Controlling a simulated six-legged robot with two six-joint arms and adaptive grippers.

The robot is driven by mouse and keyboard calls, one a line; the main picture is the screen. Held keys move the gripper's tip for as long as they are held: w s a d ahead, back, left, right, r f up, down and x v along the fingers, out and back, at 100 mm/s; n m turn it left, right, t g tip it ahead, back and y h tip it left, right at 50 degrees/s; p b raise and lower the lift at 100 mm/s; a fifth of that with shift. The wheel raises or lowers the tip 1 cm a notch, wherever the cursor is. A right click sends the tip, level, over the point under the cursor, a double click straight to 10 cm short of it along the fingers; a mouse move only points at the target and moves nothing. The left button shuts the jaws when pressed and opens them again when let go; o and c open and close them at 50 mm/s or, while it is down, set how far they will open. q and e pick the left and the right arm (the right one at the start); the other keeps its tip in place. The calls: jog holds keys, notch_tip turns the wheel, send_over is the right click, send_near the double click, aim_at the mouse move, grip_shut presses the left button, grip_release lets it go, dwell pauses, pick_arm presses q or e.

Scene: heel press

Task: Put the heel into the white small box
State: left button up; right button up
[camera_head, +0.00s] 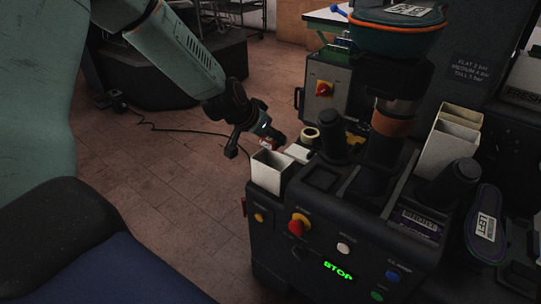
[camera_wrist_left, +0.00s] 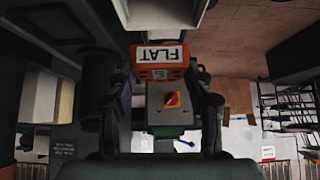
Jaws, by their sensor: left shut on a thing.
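The heel is an orange block with a white label reading FLAT (camera_wrist_left: 159,72). It sits between the two fingers of my left gripper (camera_wrist_left: 163,86), which is shut on it. In the head view my left gripper (camera_head: 268,137) reaches in from the upper left, and the heel (camera_head: 270,147) shows as a small red-orange patch at its tip. The white small box (camera_head: 268,175) stands open-topped on the left front corner of the dark machine. The heel is above and behind the box, outside it. The box also shows at the top of the wrist view (camera_wrist_left: 162,22). My right gripper is not in view.
The dark press machine (camera_head: 330,215) has buttons in front and dark posts on top. A cream tape roll (camera_head: 310,134) lies behind the box. Taller cream boxes (camera_head: 450,140) and a LEFT-labelled shoe (camera_head: 485,225) are at right.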

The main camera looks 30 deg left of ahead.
aim_at(265, 143)
pick_arm(q)
jog(key=shift+a+f, duration=0.1)
jog(key=shift+f, duration=0.35)
notch_tip(265, 143, down, 3)
jog(key=b, duration=0.3)
jog(key=shift+f, duration=0.15)
jog(key=shift+f+b, duration=0.5)
jog(key=shift+f, duration=0.1)
jog(key=o, duration=1.2)
jog(key=shift+r, duration=0.1)
